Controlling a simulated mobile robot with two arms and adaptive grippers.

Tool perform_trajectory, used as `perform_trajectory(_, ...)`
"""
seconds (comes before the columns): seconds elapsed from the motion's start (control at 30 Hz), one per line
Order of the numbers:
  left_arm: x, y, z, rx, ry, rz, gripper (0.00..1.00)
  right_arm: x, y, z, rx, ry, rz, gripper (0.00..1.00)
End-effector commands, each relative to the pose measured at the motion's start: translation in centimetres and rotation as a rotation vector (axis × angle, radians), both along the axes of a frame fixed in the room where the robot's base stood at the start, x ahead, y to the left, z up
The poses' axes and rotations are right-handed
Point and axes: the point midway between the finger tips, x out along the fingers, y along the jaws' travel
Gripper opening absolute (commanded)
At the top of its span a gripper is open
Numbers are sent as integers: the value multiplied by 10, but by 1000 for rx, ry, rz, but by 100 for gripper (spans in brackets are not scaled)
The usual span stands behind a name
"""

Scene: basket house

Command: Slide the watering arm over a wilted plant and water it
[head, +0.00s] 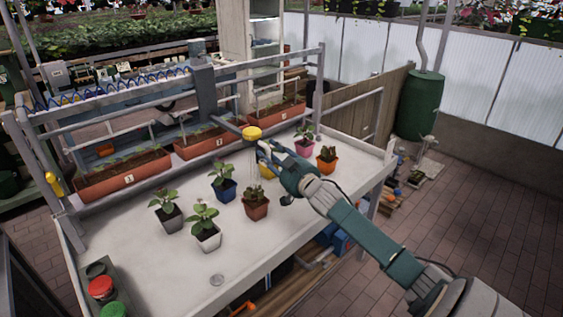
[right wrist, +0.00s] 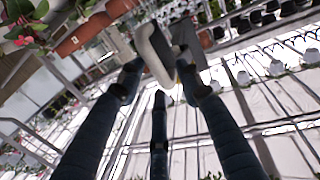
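The watering arm (head: 205,95) is a grey carriage on the rail behind the white table, with a yellow watering head (head: 252,133) reaching out over the plants. My right gripper (head: 264,150) is just beside and below this head. In the right wrist view its fingertips (right wrist: 158,82) lie either side of a grey part (right wrist: 153,48); whether they grip it is unclear. A yellow pot (head: 266,172) stands below, partly hidden by my gripper. A brownish plant in an orange pot (head: 326,166) stands to the right; wilting is too small to judge. My left gripper is out of view.
Other plants stand in a blue pot (head: 224,195), a brown pot (head: 256,211), a white pot (head: 208,240), a grey pot (head: 170,220) and a pink pot (head: 304,149). Long planters (head: 125,176) line the back. Red (head: 101,287) and green (head: 112,309) buttons are at front left.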

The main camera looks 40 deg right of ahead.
Motion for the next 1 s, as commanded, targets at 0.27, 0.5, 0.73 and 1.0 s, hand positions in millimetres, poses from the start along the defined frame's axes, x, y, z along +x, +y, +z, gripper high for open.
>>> perform_trajectory(0.27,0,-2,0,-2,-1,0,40,-56,10,-2,0,3,2,35)
perform_trajectory(0.5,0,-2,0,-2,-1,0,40,-93,16,0,1,0,1,35)
perform_trajectory(0.73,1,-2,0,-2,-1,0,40,-104,17,1,0,-2,0,35)
perform_trajectory(1.0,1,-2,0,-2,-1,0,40,-104,17,1,0,-2,0,35)
